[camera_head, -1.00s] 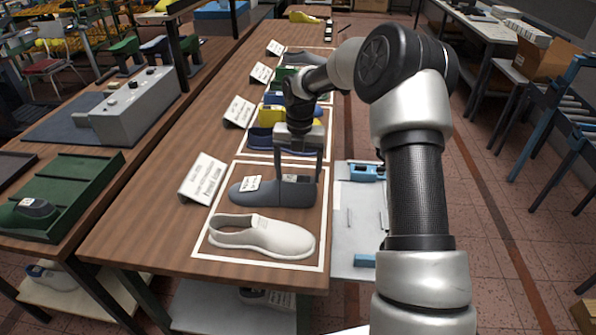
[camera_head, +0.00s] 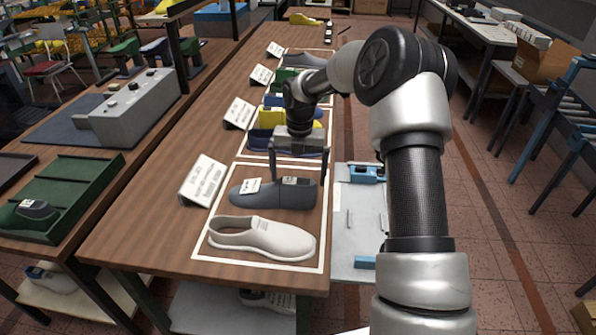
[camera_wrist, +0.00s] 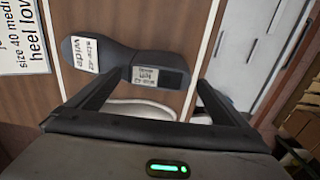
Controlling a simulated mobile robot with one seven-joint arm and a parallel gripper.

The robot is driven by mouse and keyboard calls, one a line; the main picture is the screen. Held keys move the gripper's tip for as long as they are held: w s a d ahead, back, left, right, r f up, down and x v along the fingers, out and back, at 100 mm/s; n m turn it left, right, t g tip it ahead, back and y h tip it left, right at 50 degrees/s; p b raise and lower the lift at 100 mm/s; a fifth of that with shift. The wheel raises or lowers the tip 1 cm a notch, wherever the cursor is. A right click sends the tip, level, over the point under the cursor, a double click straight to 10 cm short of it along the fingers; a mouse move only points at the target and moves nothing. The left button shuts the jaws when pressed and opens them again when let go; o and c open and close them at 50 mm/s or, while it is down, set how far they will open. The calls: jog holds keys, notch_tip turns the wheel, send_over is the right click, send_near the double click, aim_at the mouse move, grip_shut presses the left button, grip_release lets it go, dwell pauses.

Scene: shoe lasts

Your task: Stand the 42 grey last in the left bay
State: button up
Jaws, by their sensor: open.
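The grey last (camera_head: 272,196) lies on the wooden table inside a white outlined rectangle, its toe to the left in the head view. In the wrist view the grey last (camera_wrist: 112,55) carries a white tag reading size 42, wide, and a second label on its dark heel-end top. My gripper (camera_head: 293,178) is open at the last's heel end, fingers apart. In the wrist view its fingertips (camera_wrist: 155,86) are on either side of the heel end, which is not clamped. I cannot tell which part of the scene is the left bay.
A white shoe (camera_head: 262,238) lies just in front of the last. A sign card (camera_head: 203,180) stands to its left. Yellow and blue lasts (camera_head: 277,117) lie beyond. A pale tray (camera_head: 358,225) with blue parts is at the right; a green divided tray (camera_head: 75,180) is at the left.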

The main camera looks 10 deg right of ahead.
notch_tip(320, 180, up, 18)
jog(key=shift+d+f+p, duration=0.2)
jog(key=shift+p, duration=0.1)
jog(key=shift+s+r, duration=0.1)
